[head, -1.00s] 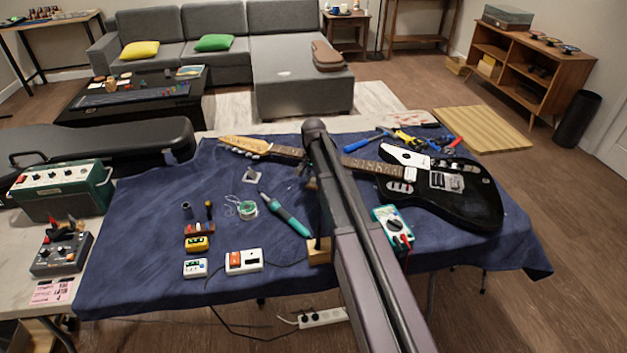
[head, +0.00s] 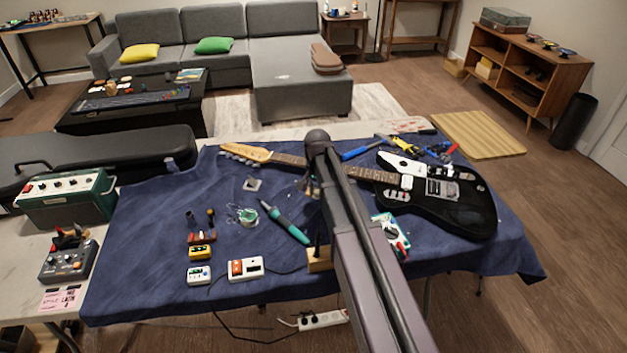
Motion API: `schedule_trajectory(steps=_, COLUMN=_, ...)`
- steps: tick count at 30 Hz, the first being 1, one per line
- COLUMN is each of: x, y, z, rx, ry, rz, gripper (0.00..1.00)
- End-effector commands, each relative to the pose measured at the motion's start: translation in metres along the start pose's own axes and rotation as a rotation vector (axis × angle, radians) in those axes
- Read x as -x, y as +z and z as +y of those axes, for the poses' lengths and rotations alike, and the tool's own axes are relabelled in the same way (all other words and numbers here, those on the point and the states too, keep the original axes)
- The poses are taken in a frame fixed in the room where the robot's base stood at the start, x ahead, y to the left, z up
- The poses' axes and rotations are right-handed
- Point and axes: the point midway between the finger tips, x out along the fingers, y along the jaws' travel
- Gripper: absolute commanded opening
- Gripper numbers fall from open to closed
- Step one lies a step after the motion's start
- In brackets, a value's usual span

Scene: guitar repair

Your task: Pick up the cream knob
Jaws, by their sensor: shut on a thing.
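I cannot make out the cream knob in the head view. My own arm crosses the middle of the picture, and its raised link covers part of the bench behind it. My gripper is hidden behind that link, so neither its fingers nor anything between them shows. The black electric guitar (head: 449,207) lies on the blue cloth (head: 150,235), its body to the right of my arm. Its white pickguard and small controls show, and its neck passes behind my arm to the cream headstock (head: 243,153) on the left.
A teal-handled tool (head: 284,221), a solder spool (head: 245,215) and small pedals (head: 245,268) lie left of my arm. A multimeter (head: 397,243) is partly covered by my arm. Blue and yellow tools (head: 405,143) lie behind the guitar. A green amplifier (head: 66,199) stands at left.

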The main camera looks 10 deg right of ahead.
Motion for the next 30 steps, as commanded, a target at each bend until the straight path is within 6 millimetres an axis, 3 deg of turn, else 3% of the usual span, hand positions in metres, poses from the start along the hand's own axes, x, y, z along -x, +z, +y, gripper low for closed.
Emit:
schedule_trajectory(steps=3, x=0.004, y=0.027, z=0.021, rx=0.0, ry=0.0, rz=0.0, gripper=0.13)
schedule_trajectory(steps=12, x=0.008, y=0.063, z=0.049, rx=0.0, ry=0.0, rz=0.0, gripper=0.13)
schedule_trajectory(steps=30, x=0.009, y=0.073, z=0.057, rx=0.0, ry=0.0, rz=0.0, gripper=0.13)
